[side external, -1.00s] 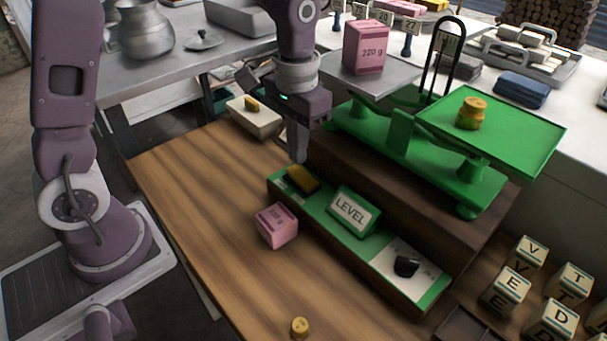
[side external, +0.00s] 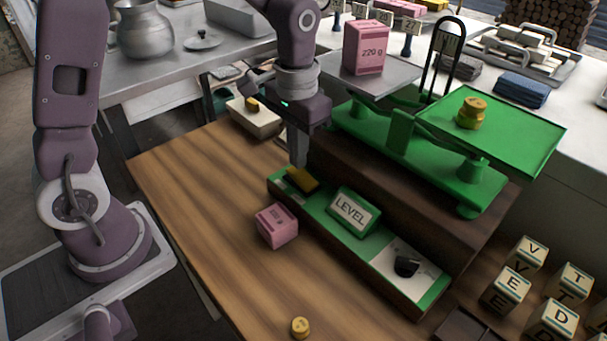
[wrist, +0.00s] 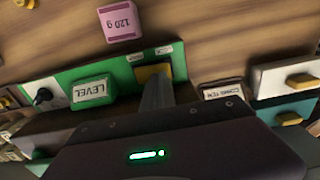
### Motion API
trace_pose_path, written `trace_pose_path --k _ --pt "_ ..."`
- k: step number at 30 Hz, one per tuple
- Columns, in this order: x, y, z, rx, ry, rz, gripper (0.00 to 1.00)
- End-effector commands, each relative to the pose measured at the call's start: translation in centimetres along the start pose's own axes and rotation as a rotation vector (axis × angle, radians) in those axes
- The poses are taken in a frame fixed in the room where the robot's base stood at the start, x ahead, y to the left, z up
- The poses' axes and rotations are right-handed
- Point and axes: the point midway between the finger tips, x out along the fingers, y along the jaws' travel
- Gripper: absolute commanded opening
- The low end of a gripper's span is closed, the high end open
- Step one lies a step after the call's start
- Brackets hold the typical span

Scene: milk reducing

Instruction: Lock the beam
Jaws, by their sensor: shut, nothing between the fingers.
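The green balance scale (side external: 400,140) stands on a dark wooden base. In front of it runs a green panel (side external: 325,216) with a yellow rocker or lever (side external: 301,180) at its left end, beside small printed lettering. The yellow part also shows in the wrist view (wrist: 152,72), partly hidden by my fingers. My gripper (side external: 299,164) is shut and empty, pointing down, with its tips right at the yellow part. I cannot tell whether they touch it. A pink 220 g block (side external: 368,47) sits on the left pan and yellow weights (side external: 471,113) on the right pan.
A LEVEL sign (side external: 352,211) and a black knob (side external: 406,266) are on the same panel. A pink 120 g block (side external: 277,226) and a small yellow weight (side external: 300,327) lie on the table. A cream bin (side external: 254,119) stands behind left. The table's left part is clear.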

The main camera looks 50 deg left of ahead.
Motion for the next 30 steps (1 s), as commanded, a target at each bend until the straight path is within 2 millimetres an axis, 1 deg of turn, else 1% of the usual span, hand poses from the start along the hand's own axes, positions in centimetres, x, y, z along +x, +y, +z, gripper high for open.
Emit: trace_pose_path --k 30 --pt "1.5 0.0 0.1 0.0 -0.001 0.0 0.0"
